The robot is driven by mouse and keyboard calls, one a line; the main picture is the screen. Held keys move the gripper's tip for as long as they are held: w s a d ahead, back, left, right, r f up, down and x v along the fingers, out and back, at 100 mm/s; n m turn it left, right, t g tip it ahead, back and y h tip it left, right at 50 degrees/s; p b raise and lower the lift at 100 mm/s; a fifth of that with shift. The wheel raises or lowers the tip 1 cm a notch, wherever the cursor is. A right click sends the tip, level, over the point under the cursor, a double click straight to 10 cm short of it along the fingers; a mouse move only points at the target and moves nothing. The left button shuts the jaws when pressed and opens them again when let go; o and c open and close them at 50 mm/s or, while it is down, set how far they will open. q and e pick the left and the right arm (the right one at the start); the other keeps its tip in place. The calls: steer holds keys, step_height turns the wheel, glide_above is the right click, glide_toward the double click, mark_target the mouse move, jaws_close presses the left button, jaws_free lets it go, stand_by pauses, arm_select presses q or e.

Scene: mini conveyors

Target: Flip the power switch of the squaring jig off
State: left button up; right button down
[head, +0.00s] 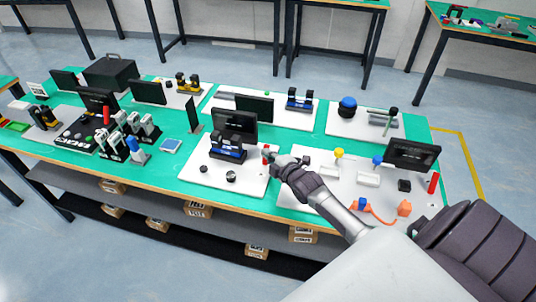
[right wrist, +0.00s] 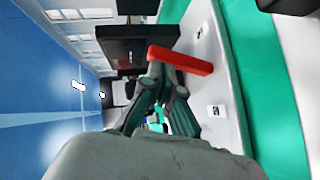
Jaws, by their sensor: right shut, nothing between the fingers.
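A white board (head: 205,178) carries a blue and black device (head: 229,150), which may be the squaring jig; I cannot tell for sure. A small red part (head: 266,154) stands at the board's right side. In the right wrist view it is a red bar (right wrist: 180,60) just beyond my fingertips. My right gripper (head: 272,158) is shut and empty, close beside the red bar; I cannot tell whether they touch. A small white block with dark marks (right wrist: 213,111) lies near it. I cannot make out the switch's position. My left gripper is not in view.
A black screen (head: 235,123) stands behind the device. Two dark round knobs (head: 231,176) sit at the board's front. To the right, another white board (head: 330,190) holds yellow, blue and orange parts, with a screen (head: 413,154) behind. Boxes lie on the shelf below.

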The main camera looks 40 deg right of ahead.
steer(key=shift+w+d+r+g, duration=0.1)
steer(key=shift+w+d+g, duration=0.2)
steer(key=shift+w+d, duration=0.15)
steer(key=shift+d+m+g+y+p, duration=0.2)
steer(key=shift+m+g+y+p, duration=0.15)
steer(key=shift+p, duration=0.2)
steer(key=shift+m, duration=0.25)
steer(key=shift+d, duration=0.1)
steer(key=shift+s, duration=0.1)
